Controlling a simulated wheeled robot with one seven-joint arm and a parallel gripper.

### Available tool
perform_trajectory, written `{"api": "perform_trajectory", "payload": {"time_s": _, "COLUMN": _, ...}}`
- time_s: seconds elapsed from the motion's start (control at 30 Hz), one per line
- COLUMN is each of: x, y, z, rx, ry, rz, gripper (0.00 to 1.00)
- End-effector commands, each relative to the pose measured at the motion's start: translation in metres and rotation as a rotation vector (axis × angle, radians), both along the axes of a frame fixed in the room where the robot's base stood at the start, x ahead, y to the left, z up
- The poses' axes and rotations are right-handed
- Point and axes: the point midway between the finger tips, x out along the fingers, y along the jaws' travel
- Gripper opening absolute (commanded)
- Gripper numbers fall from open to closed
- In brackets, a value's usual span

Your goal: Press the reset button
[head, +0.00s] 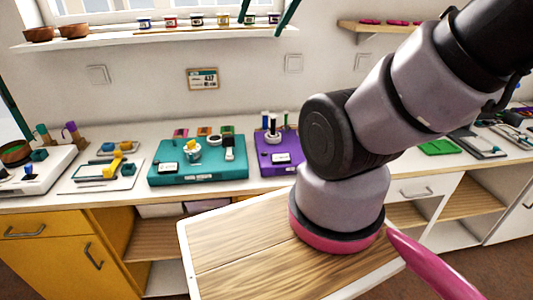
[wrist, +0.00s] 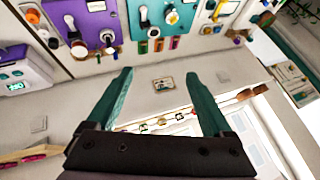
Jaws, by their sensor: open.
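No reset button can be picked out for sure in either view; the labels are too small to read. A teal board (head: 198,174) with a white cup-like fixture, a dial and small displays lies on the counter in the head view; it also shows in the wrist view (wrist: 178,22). A purple board (head: 277,163) with a dark knob stands right of it, partly hidden by my arm. It also shows in the wrist view (wrist: 118,28). My gripper (wrist: 158,74) has its two teal fingers wide apart with nothing between them. It appears clear of the boards.
A white board with a yellow handle (head: 108,167) lies left of the teal board. A small wall display (head: 202,78) hangs above the counter (head: 138,204). A window shelf (head: 145,37) carries bowls and jars. A wood-topped surface (head: 245,246) stands in front.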

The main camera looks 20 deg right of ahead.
Motion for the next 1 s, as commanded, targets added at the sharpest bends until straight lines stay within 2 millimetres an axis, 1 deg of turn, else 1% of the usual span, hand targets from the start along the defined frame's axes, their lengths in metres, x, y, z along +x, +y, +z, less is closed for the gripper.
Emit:
{"api": "perform_trajectory", "payload": {"time_s": 0.37, "x": 0.0, "y": 0.0, "z": 0.0, "rx": 0.0, "ry": 0.0, "rz": 0.0, "gripper": 0.85}}
{"api": "perform_trajectory", "payload": {"time_s": 0.47, "x": 0.001, "y": 0.0, "z": 0.0, "rx": 0.003, "ry": 0.002, "rz": -0.002, "gripper": 0.5}}
{"api": "perform_trajectory", "payload": {"time_s": 0.5, "x": 0.002, "y": 0.0, "z": -0.001, "rx": 0.008, "ry": 0.007, "rz": -0.007, "gripper": 0.35}}
{"api": "perform_trajectory", "payload": {"time_s": 0.6, "x": 0.011, "y": -0.002, "z": -0.005, "rx": 0.038, "ry": 0.035, "rz": -0.036, "gripper": 0.0}}
{"api": "perform_trajectory", "payload": {"time_s": 0.67, "x": 0.02, "y": -0.003, "z": -0.009, "rx": 0.07, "ry": 0.064, "rz": -0.069, "gripper": 0.0}}
{"api": "perform_trajectory", "payload": {"time_s": 0.77, "x": 0.039, "y": -0.006, "z": -0.02, "rx": 0.134, "ry": 0.13, "rz": -0.145, "gripper": 0.0}}
{"api": "perform_trajectory", "payload": {"time_s": 0.87, "x": 0.061, "y": -0.01, "z": -0.035, "rx": 0.2, "ry": 0.204, "rz": -0.242, "gripper": 0.0}}
{"api": "perform_trajectory", "payload": {"time_s": 1.0, "x": 0.09, "y": -0.016, "z": -0.061, "rx": 0.277, "ry": 0.304, "rz": -0.389, "gripper": 0.0}}
